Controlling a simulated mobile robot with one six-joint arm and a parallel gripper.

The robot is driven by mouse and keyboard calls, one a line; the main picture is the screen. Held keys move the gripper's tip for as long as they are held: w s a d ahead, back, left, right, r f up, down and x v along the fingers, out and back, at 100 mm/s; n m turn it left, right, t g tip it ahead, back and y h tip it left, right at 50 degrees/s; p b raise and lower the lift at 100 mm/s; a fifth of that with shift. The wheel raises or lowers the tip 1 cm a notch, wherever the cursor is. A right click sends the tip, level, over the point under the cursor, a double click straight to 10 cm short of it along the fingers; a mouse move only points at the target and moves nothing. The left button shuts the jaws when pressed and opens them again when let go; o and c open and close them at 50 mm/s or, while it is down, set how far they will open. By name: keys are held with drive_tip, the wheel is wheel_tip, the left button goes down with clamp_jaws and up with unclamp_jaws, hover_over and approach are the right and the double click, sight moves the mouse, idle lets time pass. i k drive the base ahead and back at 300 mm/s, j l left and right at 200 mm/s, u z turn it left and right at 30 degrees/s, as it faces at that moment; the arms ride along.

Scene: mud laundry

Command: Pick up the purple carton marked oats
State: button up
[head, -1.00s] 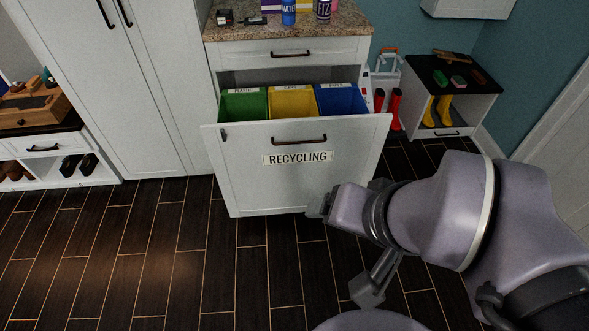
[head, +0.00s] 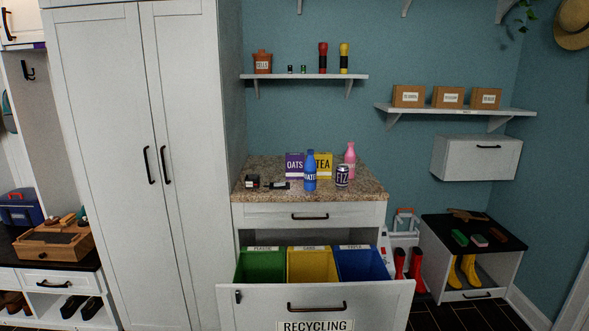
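The purple carton marked oats (head: 294,166) stands upright at the back of the speckled countertop (head: 259,168). A yellow carton marked tea (head: 324,163) stands close on its right. A blue bottle (head: 310,172) stands in front, between the two cartons, and covers a little of them. My gripper and arm are outside the head view now.
A dark can (head: 342,176) and a pink bottle (head: 350,158) stand right of the cartons. Small dark items (head: 252,181) lie at the counter's front left. Below, the recycling drawer (head: 264,299) is pulled out with green, yellow and blue bins. A tall white cabinet (head: 190,130) stands left.

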sight(294, 162)
drive_tip(key=i+l+z, duration=0.6)
drive_tip(key=l+z, duration=0.15)
drive_tip(key=i+l+z, duration=0.2)
drive_tip(key=i+z, duration=0.2)
drive_tip(key=i+l+z, duration=0.2)
drive_tip(key=i, duration=0.45)
drive_tip(key=i+l+z, duration=0.2)
drive_tip(key=i, duration=0.4)
